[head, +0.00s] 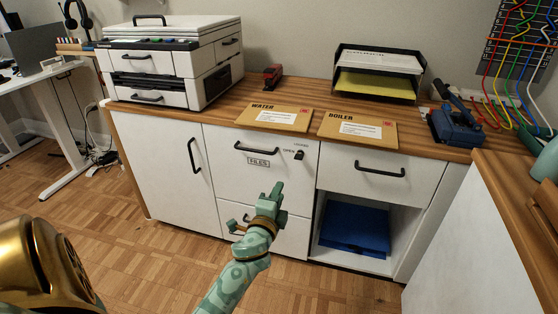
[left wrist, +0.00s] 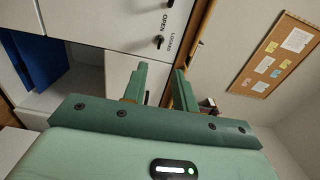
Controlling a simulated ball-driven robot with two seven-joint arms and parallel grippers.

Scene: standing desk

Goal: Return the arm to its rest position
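My left gripper (head: 272,196) is in front of the white drawers, above the floor. In the left wrist view its two green fingers (left wrist: 160,72) stand apart, with nothing between them. The FILES drawer (head: 222,144) looks shut, and its lock knob (head: 299,155) sits at its right, by the OPEN and LOCKED labels. The knob also shows in the left wrist view (left wrist: 159,41). The gripper looks clear of the drawer front, but the exact distance is hard to tell. My right gripper is not in view.
The wooden counter (head: 222,108) carries a printer (head: 190,60), a red stapler (head: 272,76), WATER (head: 274,117) and BOILER (head: 357,129) envelopes, a paper tray (head: 378,72) and a blue device (head: 455,125). A blue item (head: 355,228) lies in the open cubby. Floor (head: 130,245) at the left is clear.

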